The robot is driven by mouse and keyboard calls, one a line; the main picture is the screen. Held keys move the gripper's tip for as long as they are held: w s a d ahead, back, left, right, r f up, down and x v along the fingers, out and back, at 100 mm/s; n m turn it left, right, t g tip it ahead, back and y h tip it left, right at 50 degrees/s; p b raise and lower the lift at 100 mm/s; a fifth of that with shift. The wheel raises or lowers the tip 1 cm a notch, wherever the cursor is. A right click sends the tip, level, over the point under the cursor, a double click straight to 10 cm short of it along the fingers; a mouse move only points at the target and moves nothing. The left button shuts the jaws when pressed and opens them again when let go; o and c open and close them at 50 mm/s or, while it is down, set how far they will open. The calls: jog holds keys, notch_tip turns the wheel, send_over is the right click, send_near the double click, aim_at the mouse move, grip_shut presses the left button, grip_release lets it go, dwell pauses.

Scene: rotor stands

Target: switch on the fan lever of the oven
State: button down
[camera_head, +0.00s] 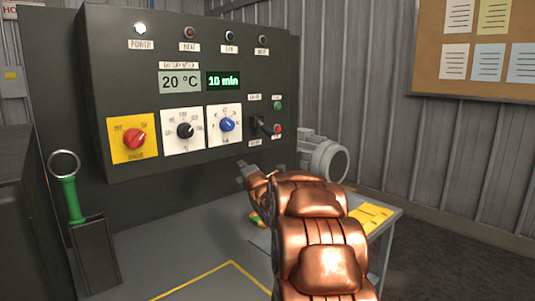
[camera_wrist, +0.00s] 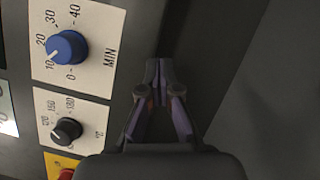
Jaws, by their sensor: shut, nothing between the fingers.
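The oven's grey control panel (camera_head: 135,85) fills the left and middle of the head view. The black fan lever (camera_head: 262,123) sits at the panel's right, between two small labels. Its exact position is too small to tell. My gripper (camera_head: 244,170) is below and slightly left of the lever, near the panel's lower edge and apart from the lever. In the wrist view my gripper (camera_wrist: 158,64) is shut with its fingertips together and nothing between them, beside the blue timer knob (camera_wrist: 68,48). The lever does not show in the wrist view.
A green button (camera_head: 278,105) and red button (camera_head: 277,129) are right of the lever. Dials stand to its left, including a black knob (camera_head: 185,130) and red knob (camera_head: 134,139). The power lamp (camera_head: 140,29) is lit white; the fan lamp (camera_head: 231,36) looks dark.

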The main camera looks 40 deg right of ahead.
aim_at(264, 128)
jog(key=s+d+n+t+y+b, duration=0.3)
jog(key=s+d+n+t+b, duration=0.2)
jog(key=d+n, duration=0.5)
jog(key=s+n+t, duration=0.2)
jog(key=n+t, duration=0.1)
jog(key=shift+s+d+y, duration=0.2)
jog(key=shift+s+y, duration=0.05)
jog(key=shift+y, duration=0.05)
jog(key=shift+w, duration=0.15)
jog(key=a+p+x, duration=0.1)
jog(key=x, duration=0.8)
jog(key=shift+w+d+r, duration=0.25)
jog(key=shift+d, duration=0.3)
